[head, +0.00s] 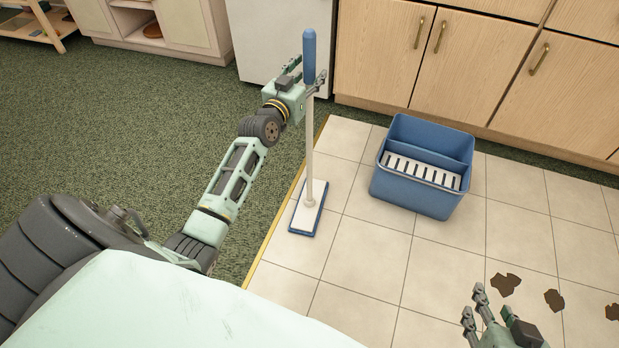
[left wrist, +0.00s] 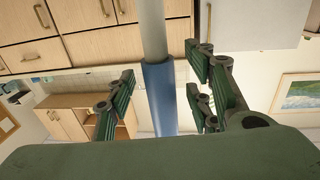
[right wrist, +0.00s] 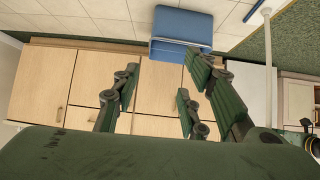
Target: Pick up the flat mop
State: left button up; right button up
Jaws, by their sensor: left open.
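The flat mop (head: 310,150) stands upright, with a blue grip at the top, a pale pole and a white and blue flat head (head: 309,208) on the tiles near the carpet edge. My left gripper (head: 316,82) is at the blue grip. In the left wrist view, the mop's blue grip (left wrist: 160,95) is between the spread fingers of the left gripper (left wrist: 165,100), with gaps on both sides. My right gripper (head: 474,312) is at the lower right, away from the mop. In the right wrist view, its fingers (right wrist: 155,95) are apart and empty.
A blue bucket (head: 417,205) with a white slotted wringer (head: 422,171) stands on the tiles right of the mop. Brown stains (head: 505,285) mark the floor at the lower right. Wooden cabinets (head: 460,65) line the back. Green carpet (head: 120,120) lies open to the left.

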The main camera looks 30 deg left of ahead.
pick_arm(q)
jog(key=shift+w, duration=0.35)
jog(key=shift+c, duration=0.3)
grip_shut()
jog(key=shift+a+r, duration=0.1)
jog(key=shift+r, duration=0.05)
